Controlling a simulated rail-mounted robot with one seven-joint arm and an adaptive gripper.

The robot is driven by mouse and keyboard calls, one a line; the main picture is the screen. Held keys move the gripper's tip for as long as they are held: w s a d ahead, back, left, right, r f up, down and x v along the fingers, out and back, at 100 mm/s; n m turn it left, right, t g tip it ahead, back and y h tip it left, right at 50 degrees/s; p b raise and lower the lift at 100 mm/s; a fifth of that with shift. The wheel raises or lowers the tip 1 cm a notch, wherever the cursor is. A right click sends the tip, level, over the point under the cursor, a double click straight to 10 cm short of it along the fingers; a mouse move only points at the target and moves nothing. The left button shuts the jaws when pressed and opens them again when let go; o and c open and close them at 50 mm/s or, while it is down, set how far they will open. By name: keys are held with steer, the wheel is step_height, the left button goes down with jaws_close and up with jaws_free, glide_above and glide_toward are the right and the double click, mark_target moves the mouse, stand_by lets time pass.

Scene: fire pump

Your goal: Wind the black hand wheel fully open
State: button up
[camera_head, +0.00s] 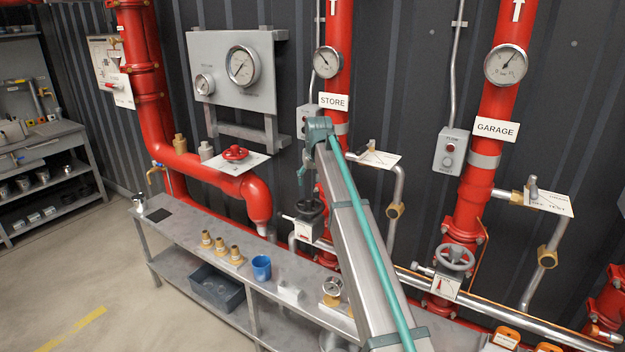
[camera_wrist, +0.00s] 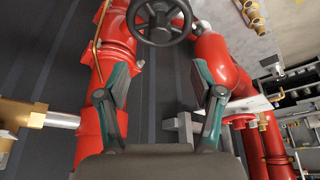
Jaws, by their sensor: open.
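The black hand wheel (camera_head: 309,207) sits on the valve at the foot of the red STORE pipe, just above a small white tag with a red mark. In the wrist view the black hand wheel (camera_wrist: 160,18) is at the top middle, its upper rim cut off by the frame edge. My gripper (camera_head: 303,174) is above the wheel in the head view, partly hidden by my own arm. In the wrist view my gripper (camera_wrist: 162,70) has its two teal fingers wide apart with nothing between them. The fingers stop short of the wheel and appear apart from it.
A grey hand wheel (camera_head: 456,257) is on the GARAGE pipe at right, and a red hand wheel (camera_head: 235,153) is at left. The bench (camera_head: 177,228) below holds brass fittings (camera_head: 221,246), a blue cup (camera_head: 262,267) and a gauge (camera_head: 332,287). Pipes crowd the wall.

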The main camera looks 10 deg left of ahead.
mark_target(310, 199)
steer(key=p+x, duration=0.2)
steer(key=x, duration=0.8)
steer(key=shift+w+f+p, duration=0.15)
steer(key=shift+f+p, duration=0.1)
steer(key=shift+p, duration=0.05)
